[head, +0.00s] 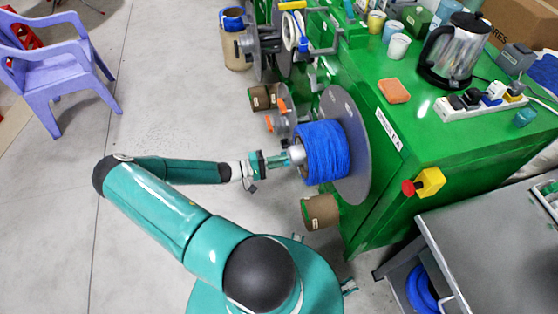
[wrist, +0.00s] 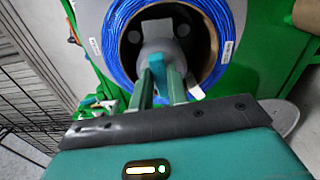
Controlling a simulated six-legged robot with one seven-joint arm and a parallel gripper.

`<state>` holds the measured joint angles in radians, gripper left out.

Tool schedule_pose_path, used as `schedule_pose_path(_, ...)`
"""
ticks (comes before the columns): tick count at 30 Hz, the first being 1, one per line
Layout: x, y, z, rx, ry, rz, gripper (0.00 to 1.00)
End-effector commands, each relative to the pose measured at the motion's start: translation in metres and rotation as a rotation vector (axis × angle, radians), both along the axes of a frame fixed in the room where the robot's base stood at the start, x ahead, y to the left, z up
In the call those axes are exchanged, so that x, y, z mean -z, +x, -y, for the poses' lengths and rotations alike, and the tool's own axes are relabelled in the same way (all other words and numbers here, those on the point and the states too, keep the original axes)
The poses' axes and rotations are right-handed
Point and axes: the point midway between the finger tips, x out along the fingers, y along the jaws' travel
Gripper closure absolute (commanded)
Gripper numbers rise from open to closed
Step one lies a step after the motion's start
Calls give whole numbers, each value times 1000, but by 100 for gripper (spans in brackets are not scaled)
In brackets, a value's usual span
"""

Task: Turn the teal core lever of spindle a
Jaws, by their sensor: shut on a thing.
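Spindle a carries a large coil of blue cable (head: 326,151) in front of a grey disc (head: 360,150) on the green machine. In the wrist view the blue coil (wrist: 92,40) rings a dark core opening, with a grey hub in its middle. The teal core lever (wrist: 157,70) stands out from the hub. My gripper (wrist: 159,82) has its two green fingers on either side of the lever and is shut on it. In the head view my gripper (head: 290,158) reaches the hub from the left; the lever is hard to make out there.
The green machine (head: 400,160) has a red and yellow stop button (head: 424,183) on its side. A brown cable core (head: 320,212) sits just below the coil. A grey table (head: 490,260) stands at lower right. A purple chair (head: 55,75) is far left; the floor between is clear.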

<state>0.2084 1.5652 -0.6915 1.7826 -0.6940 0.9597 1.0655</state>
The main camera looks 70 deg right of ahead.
Motion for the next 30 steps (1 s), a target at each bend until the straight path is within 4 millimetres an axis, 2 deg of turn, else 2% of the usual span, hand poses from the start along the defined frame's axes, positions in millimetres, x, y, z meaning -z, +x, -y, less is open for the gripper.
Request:
schedule_pose_path(9,1,2,0,-4,-94,57,100)
schedule_pose_path(23,2,2,0,-3,-105,65,100)
schedule_pose_path(24,2,2,0,-3,-105,65,80)
schedule_pose_path(27,2,2,0,-2,-105,65,62)
schedule_pose_path(30,1,1,0,-2,-104,63,62)
